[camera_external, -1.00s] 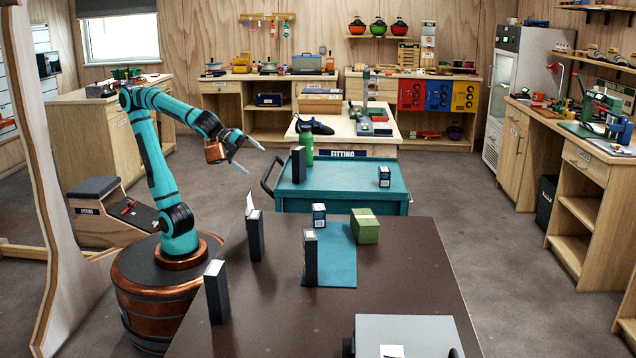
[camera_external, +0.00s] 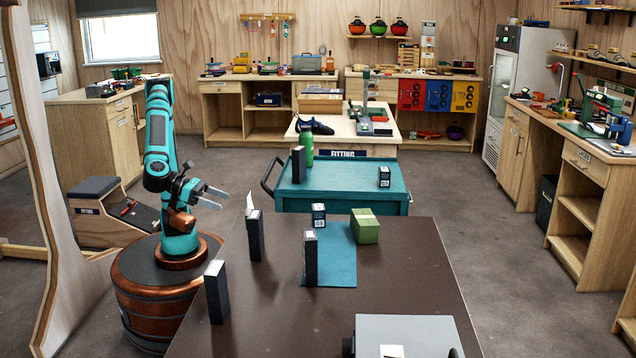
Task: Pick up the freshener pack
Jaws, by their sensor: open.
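I cannot tell for sure which item is the freshener pack, as no label is readable. On the brown table stand tall dark boxes: one at front left (camera_external: 217,293), one at left (camera_external: 255,238) with a white piece sticking up at its top, and one at the mat's left edge (camera_external: 311,260). A small dark box with a white label (camera_external: 318,215) and a green box (camera_external: 365,228) stand near the far edge. My gripper (camera_external: 224,200) is open and empty, left of the table, apart from all the boxes and nearest the left one.
A blue mat (camera_external: 340,270) lies on the brown table (camera_external: 410,275). A grey case (camera_external: 400,335) sits at the front. Behind is a teal cart (camera_external: 345,177) with a green bottle (camera_external: 307,150), a dark box (camera_external: 299,165) and a small box (camera_external: 384,177).

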